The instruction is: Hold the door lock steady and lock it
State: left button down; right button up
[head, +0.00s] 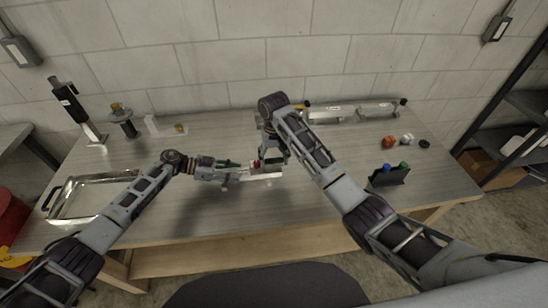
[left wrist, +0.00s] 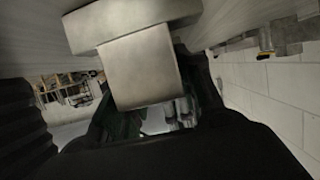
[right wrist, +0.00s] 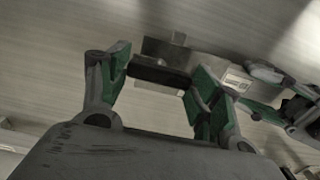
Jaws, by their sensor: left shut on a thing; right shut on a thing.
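The door lock (head: 263,176) is a silver metal piece held near the middle of the table, with a small red part on top. My left gripper (head: 237,173) is shut on its left end. In the left wrist view the lock shows as a large silver block (left wrist: 142,68) close to the camera, partly hiding the fingers. My right gripper (head: 271,160) reaches down from above. In the right wrist view its green-padded fingers (right wrist: 160,80) stand on either side of a dark bar (right wrist: 158,75) on the lock, and it is shut on this part. Exact finger contact is partly hidden.
Two silver lock-like units (head: 332,114) lie at the back right. A metal tray (head: 62,211) is at the left; a black stand (head: 66,101) and a dark fixture (head: 125,120) are behind it. Small round pieces (head: 389,142) and a black holder (head: 388,178) are at the right.

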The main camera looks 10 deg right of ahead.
aim_at(274, 159)
pick_arm(q)
jog(key=shift+s+f, duration=0.1)
pick_arm(e)
jog(key=shift+w+r, duration=0.1)
jog(key=o, duration=1)
jog(key=shift+r, duration=5.95)
pick_arm(q)
jog(key=c, duration=0.9)
grip_release()
